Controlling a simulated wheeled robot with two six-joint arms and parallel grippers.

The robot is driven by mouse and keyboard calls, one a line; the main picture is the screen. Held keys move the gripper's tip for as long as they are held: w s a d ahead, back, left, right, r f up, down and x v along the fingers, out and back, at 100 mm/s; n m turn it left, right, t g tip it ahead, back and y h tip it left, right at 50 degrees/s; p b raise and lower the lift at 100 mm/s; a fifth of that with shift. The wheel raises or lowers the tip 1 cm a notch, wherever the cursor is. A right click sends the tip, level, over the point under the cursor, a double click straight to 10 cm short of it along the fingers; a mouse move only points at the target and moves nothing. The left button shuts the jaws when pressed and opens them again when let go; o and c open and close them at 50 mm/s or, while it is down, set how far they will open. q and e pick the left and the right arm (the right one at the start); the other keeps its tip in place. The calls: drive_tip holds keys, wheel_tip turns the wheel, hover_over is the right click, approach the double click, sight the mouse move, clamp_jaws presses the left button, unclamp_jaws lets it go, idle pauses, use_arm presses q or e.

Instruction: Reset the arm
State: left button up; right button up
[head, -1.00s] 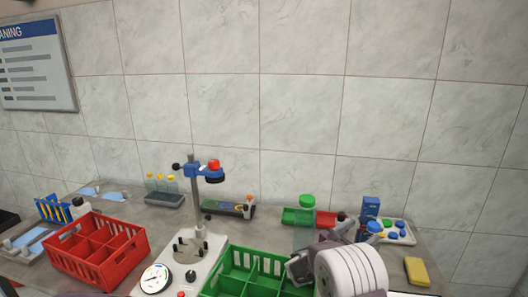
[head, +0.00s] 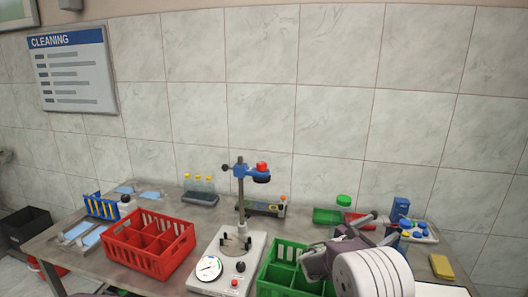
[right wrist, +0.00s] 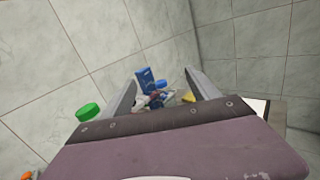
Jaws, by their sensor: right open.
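My right gripper (head: 380,228) is open and empty, raised at the right side of the bench in the head view. Its arm covers part of the green crate (head: 284,257) below it. The gripper also shows in the right wrist view (right wrist: 160,80), its two fingers spread apart. Beyond them, and not touching, are a blue box (right wrist: 145,78) and a blue round cap (right wrist: 161,85). My left gripper is not in view.
The capping stand (head: 241,200) with a white base and dial stands mid-bench. A red divided crate (head: 150,262) is left of it. A green cap (head: 343,200), a blue box (head: 400,210) and a yellow sponge (head: 442,266) lie at the right. The wall is behind.

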drive_tip(key=s+d+f+m+g+y+b, duration=0.25)
drive_tip(key=s+d+f+m+g, duration=0.3)
drive_tip(key=s, duration=0.45)
drive_tip(key=s+a+f+m+g+y+b, duration=0.2)
drive_tip(key=s+a+f+m+y, duration=0.15)
drive_tip(key=s+f, duration=0.45)
drive_tip(key=s+a+f+m+g+y+b, duration=0.2)
drive_tip(key=s+a+f+m+y, duration=0.15)
drive_tip(key=s+f, duration=0.4)
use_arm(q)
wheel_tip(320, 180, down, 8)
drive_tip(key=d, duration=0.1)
use_arm(e)
drive_tip(key=s+a+f+m+t+y, duration=0.1)
drive_tip(key=s+a+f+m+y, duration=0.15)
drive_tip(key=a+m, duration=0.3)
drive_tip(key=s+a+f+m+y, duration=0.1)
drive_tip(key=a+f+m+y, duration=0.3)
drive_tip(key=a, duration=0.3)
use_arm(q)
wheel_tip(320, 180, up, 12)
drive_tip(key=p, duration=1.1)
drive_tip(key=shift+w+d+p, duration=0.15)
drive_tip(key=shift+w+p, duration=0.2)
use_arm(e)
wheel_tip(320, 180, up, 12)
drive_tip(key=w+m, duration=0.1)
drive_tip(key=shift+t, duration=0.35)
